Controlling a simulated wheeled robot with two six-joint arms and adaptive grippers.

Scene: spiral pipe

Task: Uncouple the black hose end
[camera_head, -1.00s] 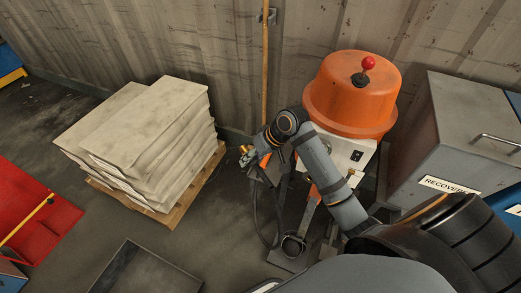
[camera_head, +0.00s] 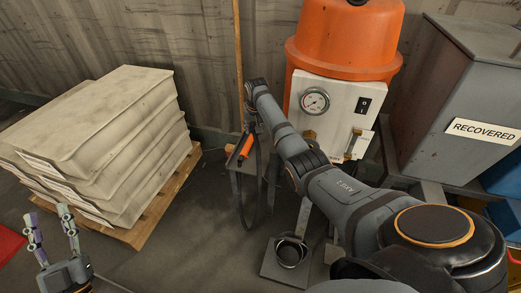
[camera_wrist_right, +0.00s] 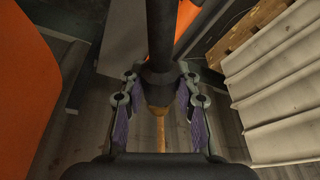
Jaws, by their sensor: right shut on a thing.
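My right gripper (camera_wrist_right: 159,92) is shut on the black hose end (camera_wrist_right: 160,62), a dark cylinder standing between its purple-padded fingers in the right wrist view. A tan tapered piece (camera_wrist_right: 160,128) shows just below it; I cannot tell whether they are joined. In the head view the right gripper is at the far end of my arm, mostly hidden, above a dark stand. The black hose (camera_head: 245,203) hangs in a loop beside the stand. My left gripper (camera_head: 49,216) is open and empty at the lower left, far from the hose.
An orange-topped machine (camera_head: 344,38) with a white gauge panel (camera_head: 332,106) stands right of the stand. A grey RECOVERED bin (camera_head: 431,139) is further right. Stacked pale sheets on a pallet (camera_head: 161,199) fill the left. A thin pole (camera_head: 238,50) stands behind. Floor between pallet and stand is clear.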

